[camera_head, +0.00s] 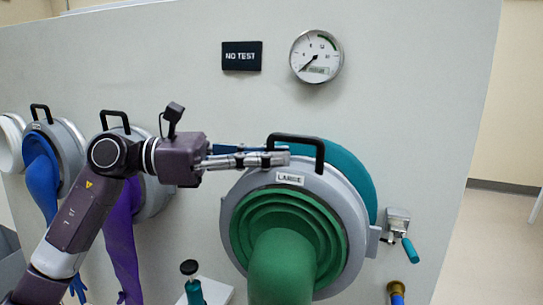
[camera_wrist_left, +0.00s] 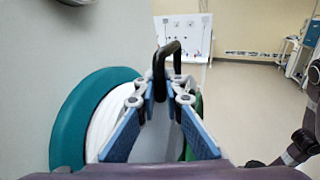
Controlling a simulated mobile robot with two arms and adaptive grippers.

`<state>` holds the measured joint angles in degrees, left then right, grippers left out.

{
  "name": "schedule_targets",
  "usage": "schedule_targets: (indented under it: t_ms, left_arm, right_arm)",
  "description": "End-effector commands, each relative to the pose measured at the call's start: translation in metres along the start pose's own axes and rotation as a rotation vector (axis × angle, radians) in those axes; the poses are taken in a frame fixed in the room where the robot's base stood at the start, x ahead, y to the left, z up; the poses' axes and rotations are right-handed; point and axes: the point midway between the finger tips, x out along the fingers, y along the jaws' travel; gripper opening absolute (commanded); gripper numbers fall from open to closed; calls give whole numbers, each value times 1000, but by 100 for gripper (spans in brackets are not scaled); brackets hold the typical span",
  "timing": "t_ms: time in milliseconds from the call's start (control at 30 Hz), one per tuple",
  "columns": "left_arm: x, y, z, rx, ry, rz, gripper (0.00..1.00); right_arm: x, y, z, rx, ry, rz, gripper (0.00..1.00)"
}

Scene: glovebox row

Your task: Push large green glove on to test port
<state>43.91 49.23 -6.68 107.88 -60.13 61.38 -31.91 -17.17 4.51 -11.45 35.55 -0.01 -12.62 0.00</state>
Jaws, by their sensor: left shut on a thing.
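The large green glove (camera_head: 285,265) hangs from a grey ring (camera_head: 352,225) marked LARGE, with a black handle (camera_head: 318,152) on top. The test port (camera_head: 352,178) shows as a teal rim on the wall, behind the grey ring and partly hidden by it. In the left wrist view the teal rim (camera_wrist_left: 68,125) is at the left. My left gripper (camera_head: 285,158) is shut on the black handle, which also shows between its fingers in that view (camera_wrist_left: 172,47). I cannot tell whether ring and port touch. My right gripper is not in view.
A teal-handled valve (camera_head: 408,245) is right of the port. Blue (camera_head: 40,175) and purple (camera_head: 122,240) gloves hang at the left. A dark-knobbed teal fitting (camera_head: 192,285) stands below.

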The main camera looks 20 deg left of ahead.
Motion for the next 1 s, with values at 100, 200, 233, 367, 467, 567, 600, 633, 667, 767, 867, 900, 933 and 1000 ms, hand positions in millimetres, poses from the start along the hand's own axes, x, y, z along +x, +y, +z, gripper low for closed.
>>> schedule_targets:
  t_ms: [100, 200, 233, 367, 467, 567, 600, 633, 667, 767, 867, 900, 933, 1000]
  left_arm:
    - [0, 1, 2, -1, -5, 1, 0]
    - [0, 3, 2, -1, -5, 1, 0]
    - [1, 3, 2, -1, -5, 1, 0]
    - [2, 6, 2, -1, -5, 1, 0]
    - [2, 7, 2, -1, -5, 1, 0]
    - [3, 9, 2, -1, -5, 0, 0]
    - [4, 10, 2, -1, -5, 0, 0]
    - [4, 10, 2, -1, -5, 0, 0]
    - [4, 10, 2, -1, -5, 0, 0]
    - [5, 12, 1, -1, -5, 0, 0]
    - [5, 14, 1, -1, -5, 1, 0]
    - [6, 15, 1, -1, -5, 1, 0]
    - [6, 15, 1, -1, -5, 1, 0]
    - [6, 16, 1, 0, -5, 1, 0]
  right_arm:
    - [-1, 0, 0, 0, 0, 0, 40]
    - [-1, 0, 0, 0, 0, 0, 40]
    - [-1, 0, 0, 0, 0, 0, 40]
    - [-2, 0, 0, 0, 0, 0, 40]
    - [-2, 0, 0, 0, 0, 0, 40]
    - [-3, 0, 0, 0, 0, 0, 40]
    - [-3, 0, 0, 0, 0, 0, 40]
    - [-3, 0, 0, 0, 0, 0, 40]
    - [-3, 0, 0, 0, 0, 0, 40]
    - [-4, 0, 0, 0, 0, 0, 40]
    - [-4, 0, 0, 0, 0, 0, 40]
    - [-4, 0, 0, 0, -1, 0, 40]
    - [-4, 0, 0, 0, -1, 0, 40]
    - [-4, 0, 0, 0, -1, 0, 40]
